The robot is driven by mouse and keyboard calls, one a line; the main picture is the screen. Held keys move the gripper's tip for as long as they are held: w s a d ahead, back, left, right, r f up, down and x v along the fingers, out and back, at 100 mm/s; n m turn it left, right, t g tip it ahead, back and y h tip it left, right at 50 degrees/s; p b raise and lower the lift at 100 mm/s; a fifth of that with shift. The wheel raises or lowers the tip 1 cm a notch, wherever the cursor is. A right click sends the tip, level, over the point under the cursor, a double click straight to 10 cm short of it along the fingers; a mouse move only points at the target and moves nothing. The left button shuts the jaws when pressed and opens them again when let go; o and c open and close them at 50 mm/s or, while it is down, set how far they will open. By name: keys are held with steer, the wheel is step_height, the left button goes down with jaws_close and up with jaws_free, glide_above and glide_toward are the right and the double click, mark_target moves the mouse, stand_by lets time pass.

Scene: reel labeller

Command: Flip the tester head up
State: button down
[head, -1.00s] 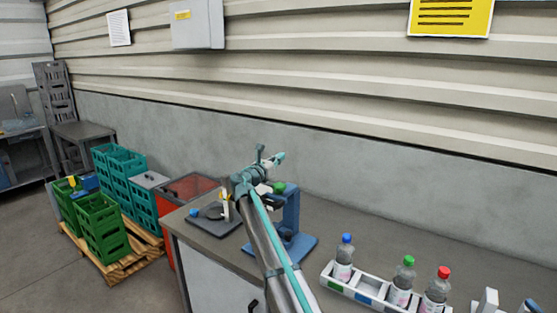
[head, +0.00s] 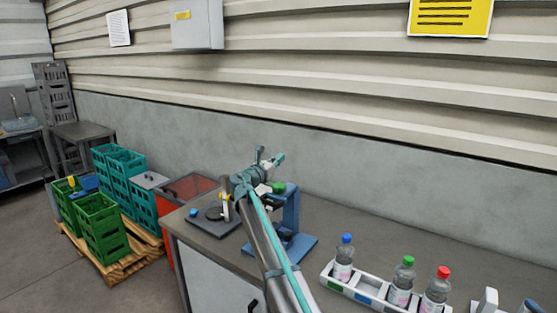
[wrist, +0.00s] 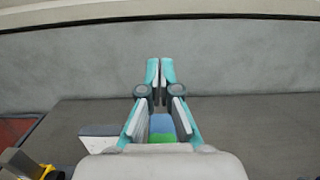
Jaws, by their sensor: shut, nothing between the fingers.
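My gripper (head: 274,161) is shut and empty. It is raised above the bench, close to a blue stand (head: 291,212) with a green knob (head: 279,187). In the wrist view its two fingertips (wrist: 160,75) are together and point toward the wall. Blue and green parts (wrist: 162,136) show below them. To the left is a low grey device (head: 212,224) with a dark round plate and a blue knob. A white and yellow part stands beside my arm there. My arm hides part of both devices, and I cannot tell which part is the tester head.
A white rack (head: 352,287) with bottles capped blue, green and red stands on the bench at right. A red bin (head: 187,188) and green crates (head: 102,228) on a pallet are to the left. The grey wall is behind. Bench between the stand and rack is clear.

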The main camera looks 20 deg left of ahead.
step_height(320, 180, down, 4)
steer(key=shift+r+b, duration=0.1)
steer(key=shift+b, duration=0.75)
steer(key=f+b+v, duration=0.1)
steer(key=b+v, duration=0.2)
steer(key=v, duration=0.7)
steer(key=shift+w, duration=0.1)
